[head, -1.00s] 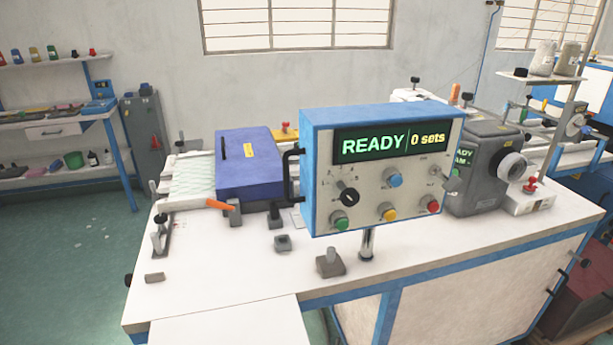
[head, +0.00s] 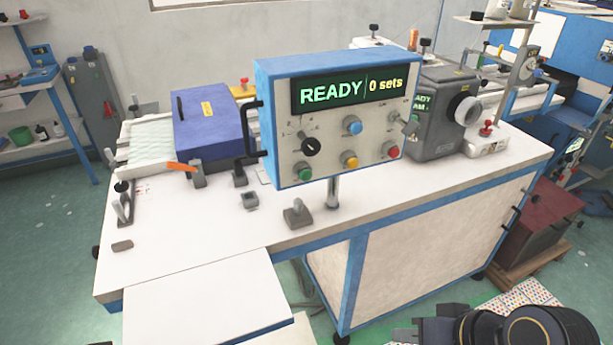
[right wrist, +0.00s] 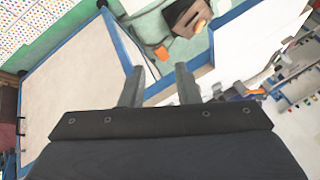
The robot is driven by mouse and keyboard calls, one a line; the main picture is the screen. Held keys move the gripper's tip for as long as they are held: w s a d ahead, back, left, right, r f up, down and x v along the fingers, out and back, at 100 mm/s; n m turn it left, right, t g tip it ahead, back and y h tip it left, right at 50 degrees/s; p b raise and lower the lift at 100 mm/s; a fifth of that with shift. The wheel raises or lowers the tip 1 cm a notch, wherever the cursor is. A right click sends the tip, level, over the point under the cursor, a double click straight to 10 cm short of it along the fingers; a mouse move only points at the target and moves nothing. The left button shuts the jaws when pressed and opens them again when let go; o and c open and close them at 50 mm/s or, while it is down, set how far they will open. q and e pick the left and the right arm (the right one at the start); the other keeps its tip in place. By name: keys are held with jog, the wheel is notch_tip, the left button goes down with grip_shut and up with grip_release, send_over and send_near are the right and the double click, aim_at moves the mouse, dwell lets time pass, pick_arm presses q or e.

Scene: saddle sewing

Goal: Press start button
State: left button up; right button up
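The control panel (head: 340,115) is a blue-edged box on a post above the white table. Its screen (head: 352,88) reads "READY" and "0 sets". On its face are a green button (head: 305,173) at lower left, a yellow one (head: 349,160), a red one (head: 393,152), a blue one (head: 353,126) and a black knob (head: 311,146). Their labels are too small to read. My right gripper (right wrist: 159,77) shows two fingers apart with nothing between them in the right wrist view. My right arm is at the lower right of the head view, well away from the panel. My left gripper is out of view.
The white worktable (head: 180,235) carries a blue-purple box (head: 208,124) left of the panel and a grey machine (head: 440,115) right of it. A black handle (head: 254,130) is on the panel's left side. Open floor lies in front of the table's right part.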

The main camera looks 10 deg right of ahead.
grip_shut()
dwell(1.7)
